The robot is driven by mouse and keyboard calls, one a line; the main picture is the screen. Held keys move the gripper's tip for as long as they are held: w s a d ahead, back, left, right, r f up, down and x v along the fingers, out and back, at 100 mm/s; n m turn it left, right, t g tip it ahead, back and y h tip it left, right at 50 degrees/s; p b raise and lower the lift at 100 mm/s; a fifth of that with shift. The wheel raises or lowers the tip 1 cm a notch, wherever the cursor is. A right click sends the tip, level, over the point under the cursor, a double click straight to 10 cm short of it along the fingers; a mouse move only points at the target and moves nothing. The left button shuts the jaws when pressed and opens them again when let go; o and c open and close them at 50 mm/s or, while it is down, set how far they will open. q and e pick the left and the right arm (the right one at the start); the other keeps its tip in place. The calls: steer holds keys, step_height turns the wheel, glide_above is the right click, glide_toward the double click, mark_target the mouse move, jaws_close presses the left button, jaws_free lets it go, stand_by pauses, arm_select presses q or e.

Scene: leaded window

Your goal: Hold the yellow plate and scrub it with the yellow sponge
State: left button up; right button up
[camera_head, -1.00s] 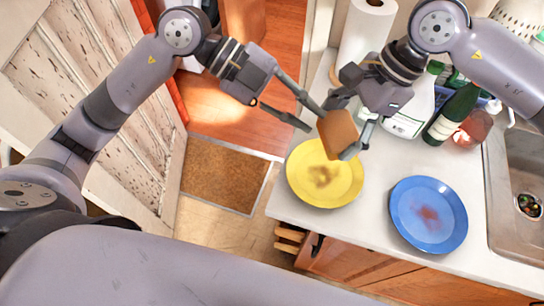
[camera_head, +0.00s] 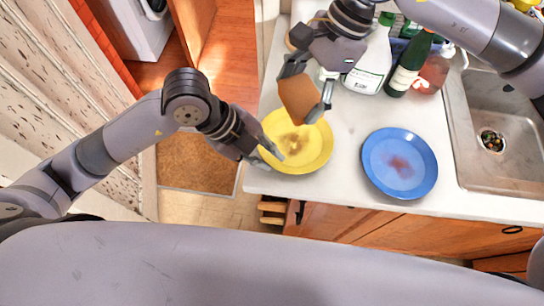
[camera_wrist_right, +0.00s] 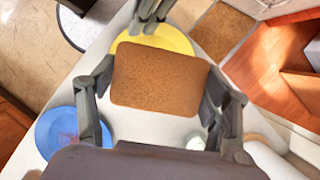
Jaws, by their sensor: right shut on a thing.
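The yellow plate (camera_head: 312,158) lies near the left end of the counter, with a brown stain in its middle. My right gripper (camera_head: 308,108) is shut on the sponge (camera_head: 297,97), which looks orange-brown, and holds it over the far part of the plate. In the right wrist view the sponge (camera_wrist_right: 160,80) spans the space between the two fingers and hides much of the plate (camera_wrist_right: 168,38). My left gripper (camera_head: 268,156) is at the plate's left rim, its fingers apart. Whether they touch the rim is unclear.
A blue plate (camera_head: 400,175) with a reddish stain lies to the right on the counter (camera_head: 345,140). Behind stand a white-labelled bottle (camera_head: 370,68), a green bottle (camera_head: 408,68) and a reddish container (camera_head: 432,72). The sink (camera_head: 485,105) is at the right.

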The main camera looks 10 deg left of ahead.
arm_select(q)
steer(key=shift+x, duration=1.45)
steer(key=shift+c, duration=0.2)
jaws_close()
steer(key=shift+s+f, duration=0.1)
steer(key=shift+s, duration=0.05)
steer(key=shift+a, duration=0.1)
arm_select(e)
glide_toward(287, 143)
steer(key=shift+x, duration=2.5)
